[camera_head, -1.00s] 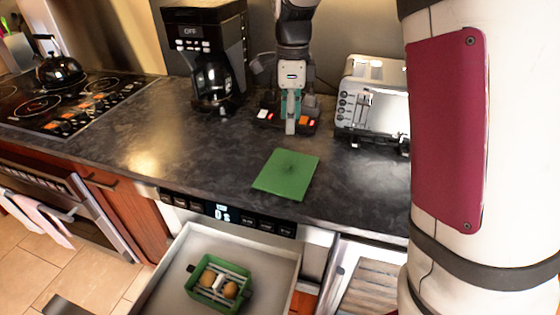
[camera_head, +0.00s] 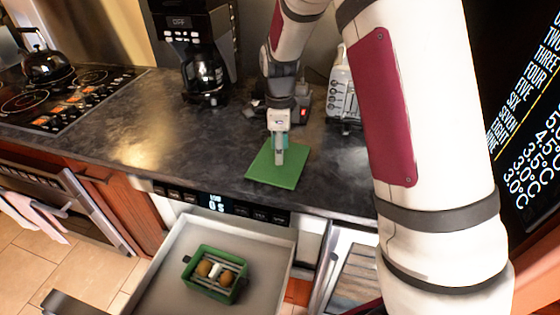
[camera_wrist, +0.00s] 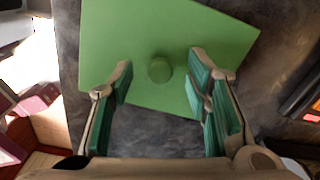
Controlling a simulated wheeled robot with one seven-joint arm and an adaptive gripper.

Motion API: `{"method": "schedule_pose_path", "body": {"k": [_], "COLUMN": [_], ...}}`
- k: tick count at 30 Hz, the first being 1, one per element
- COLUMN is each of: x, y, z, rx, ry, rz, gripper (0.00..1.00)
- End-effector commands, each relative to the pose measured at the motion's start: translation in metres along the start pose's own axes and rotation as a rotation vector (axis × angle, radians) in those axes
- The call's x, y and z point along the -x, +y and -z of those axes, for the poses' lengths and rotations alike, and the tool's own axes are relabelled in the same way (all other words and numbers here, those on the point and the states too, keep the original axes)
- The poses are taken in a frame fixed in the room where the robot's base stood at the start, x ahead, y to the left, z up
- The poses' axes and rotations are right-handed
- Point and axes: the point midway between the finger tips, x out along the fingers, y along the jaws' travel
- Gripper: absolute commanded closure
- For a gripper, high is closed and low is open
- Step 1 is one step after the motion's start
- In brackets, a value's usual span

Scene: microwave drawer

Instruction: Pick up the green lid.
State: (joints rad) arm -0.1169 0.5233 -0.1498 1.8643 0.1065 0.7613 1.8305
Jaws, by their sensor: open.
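The green lid (camera_head: 264,173) is a flat square plate lying on the dark countertop, close to its front edge. In the wrist view the lid (camera_wrist: 130,35) fills the upper middle, with a round green knob (camera_wrist: 160,69) at its centre. My gripper (camera_head: 279,160) is over the lid in the head view. I cannot tell the exact height of the fingertips above the lid.
Below the counter, an open microwave drawer (camera_head: 172,268) holds a green container (camera_head: 212,292) with round brown items and a white one. A coffee maker (camera_head: 190,50) and a toaster (camera_head: 343,95) stand behind. A cooktop with a kettle (camera_head: 46,66) is at left.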

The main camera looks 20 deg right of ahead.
Motion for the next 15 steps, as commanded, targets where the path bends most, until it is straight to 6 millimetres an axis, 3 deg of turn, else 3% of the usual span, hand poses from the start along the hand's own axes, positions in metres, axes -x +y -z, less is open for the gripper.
{"method": "schedule_pose_path", "body": {"k": [10, 15], "x": [-0.0091, -0.0089], "y": [0.0002, 0.0001], "z": [-0.0002, -0.0002], "rx": [0.001, 0.001], "ry": [0.000, 0.000], "rz": [0.001, 0.001], "gripper": [0.56, 0.95]}}
